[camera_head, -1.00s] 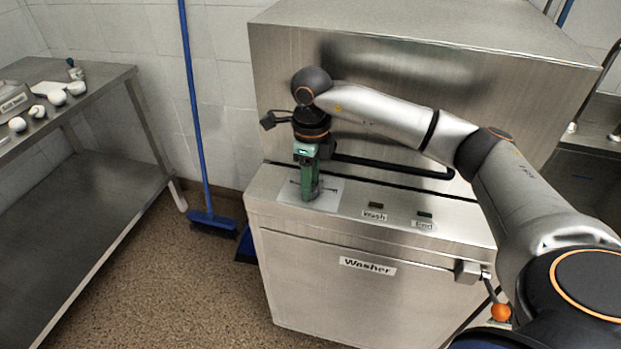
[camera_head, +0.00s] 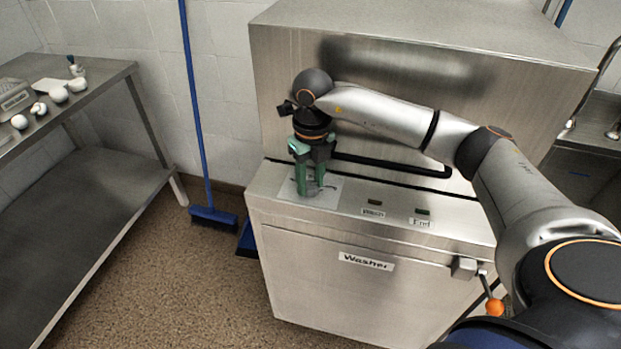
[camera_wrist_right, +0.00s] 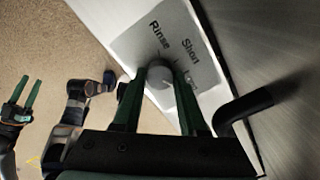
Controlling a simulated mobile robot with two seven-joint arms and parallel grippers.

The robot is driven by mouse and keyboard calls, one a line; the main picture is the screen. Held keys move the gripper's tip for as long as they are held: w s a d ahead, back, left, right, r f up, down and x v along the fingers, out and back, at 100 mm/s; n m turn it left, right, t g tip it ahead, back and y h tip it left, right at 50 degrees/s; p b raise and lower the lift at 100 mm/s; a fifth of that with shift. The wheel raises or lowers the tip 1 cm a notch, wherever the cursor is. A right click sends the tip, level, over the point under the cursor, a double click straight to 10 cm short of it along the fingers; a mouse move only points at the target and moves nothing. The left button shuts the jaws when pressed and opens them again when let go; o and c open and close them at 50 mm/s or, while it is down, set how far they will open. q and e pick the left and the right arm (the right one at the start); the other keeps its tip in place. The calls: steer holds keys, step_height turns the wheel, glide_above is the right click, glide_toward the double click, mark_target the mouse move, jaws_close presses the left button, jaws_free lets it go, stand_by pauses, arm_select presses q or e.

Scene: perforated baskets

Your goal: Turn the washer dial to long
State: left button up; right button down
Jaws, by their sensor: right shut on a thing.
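The washer (camera_head: 350,285) is a steel machine with a sloped top panel. Its dial (camera_wrist_right: 159,75) is a round grey knob on a pale plate with the labels Rinse, Short and a partly covered third one, which looks like Long. My right gripper (camera_head: 316,190) points down at the plate, and its green fingers are shut on the dial, one on each side, in the wrist view (camera_wrist_right: 165,82). I cannot tell clearly where the dial's mark points. My left gripper (camera_wrist_right: 24,95) shows only in the wrist view, with its two green fingers apart and empty.
A black handle bar (camera_head: 390,165) crosses the washer just behind the panel. A lever with an orange knob (camera_head: 495,307) is at the front right. A steel table (camera_head: 110,75) with small items stands left, and a blue broom (camera_head: 212,217) leans on the wall.

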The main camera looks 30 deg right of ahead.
mark_target(312, 185)
stand_by(0.4)
steer(key=c, duration=0.5)
jaws_free()
steer(key=shift+o, duration=0.3)
step_height(312, 185, up, 13)
steer(key=shift+d+f, duration=0.15)
steer(key=shift+f, duration=0.05)
